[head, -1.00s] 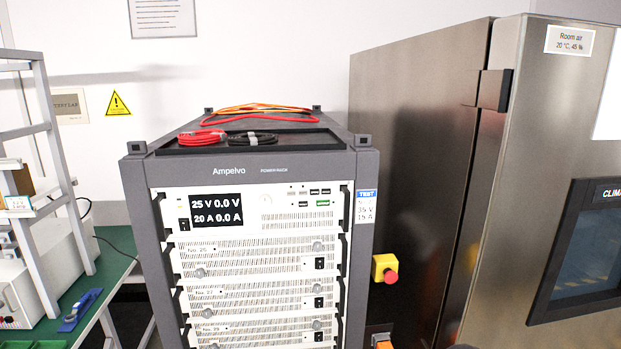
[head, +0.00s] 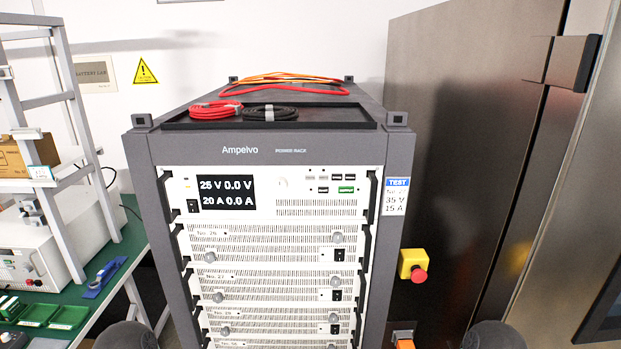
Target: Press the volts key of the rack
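The Ampelvo power rack (head: 140,165) stands upright in front of me, its front panel facing me. Its top unit has a dark display (head: 227,193) reading 25 V 0.0 V and 20 A 0.0 A. Right of the display is a group of small keys (head: 323,190), several dark, some grey, and one green key (head: 346,189). The key lettering is too small to read, so I cannot tell which is the volts key. Neither gripper shows; only dark rounded parts of mine appear at the bottom edge, and nothing touches the keys.
A TEST label (head: 396,196) on the rack's right post reads 35 V, 15 A. A red stop button (head: 418,274) on a yellow box sits right of the rack. A steel chamber (head: 440,120) stands at right, a green bench (head: 140,238) at left. Cables (head: 216,110) lie on top.

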